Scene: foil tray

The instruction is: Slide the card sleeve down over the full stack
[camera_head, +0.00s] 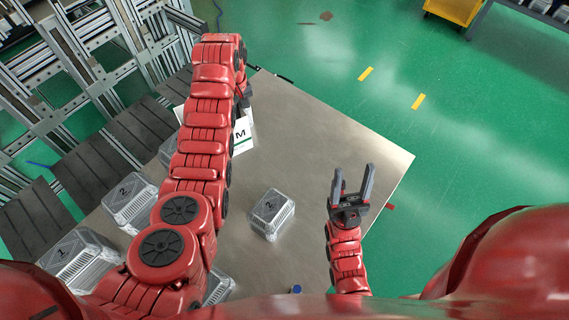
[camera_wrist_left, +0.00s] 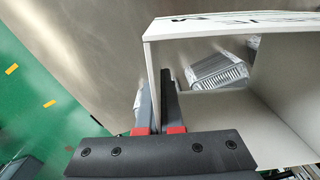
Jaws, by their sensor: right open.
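The white card sleeve (camera_head: 242,135), marked with an M and a green band, shows partly behind my left arm in the head view. In the left wrist view the sleeve (camera_wrist_left: 215,27) is an open, hollow box shape, and my left gripper (camera_wrist_left: 158,105) has its fingers on either side of one wall, shut on it. A ridged foil tray (camera_wrist_left: 217,72) shows through the sleeve's opening. My right gripper (camera_head: 354,169) is open and empty over the table's right part. A lidded foil tray (camera_head: 271,213) stands alone mid-table. I cannot tell which trays form the full stack.
Foil trays marked 2 (camera_head: 130,199) and 1 (camera_head: 77,257) stand at the left. Another tray (camera_head: 217,289) is partly behind my arm, and one (camera_head: 167,150) shows further back. The metal table (camera_head: 330,135) is clear at the back right. Dark slats (camera_head: 107,155) line its left side.

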